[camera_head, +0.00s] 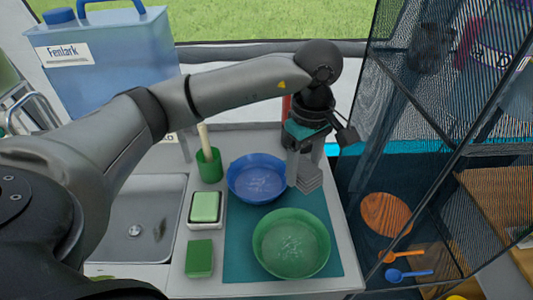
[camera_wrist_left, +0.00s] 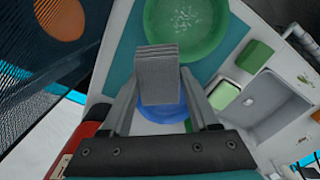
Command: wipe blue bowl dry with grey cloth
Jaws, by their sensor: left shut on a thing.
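A blue bowl (camera_head: 257,180) stands on a teal mat (camera_head: 238,258) on the counter. Whitish marks show on its inside. In the left wrist view the blue bowl (camera_wrist_left: 165,112) is partly hidden behind the grey cloth. My left gripper (camera_head: 306,168) is shut on the folded grey cloth (camera_head: 309,179), at the right edge of the blue bowl. The cloth also shows between the fingers in the left wrist view (camera_wrist_left: 160,75). I cannot tell whether the cloth touches the bowl. My right gripper is not in view.
A green bowl (camera_head: 291,245) with whitish marks stands in front on the mat. A soap dish (camera_head: 204,208), green sponge (camera_head: 199,258) and green cup with a brush (camera_head: 209,166) are left of the mat. A sink (camera_head: 140,215) is further left. A mesh panel (camera_head: 425,130) borders the right.

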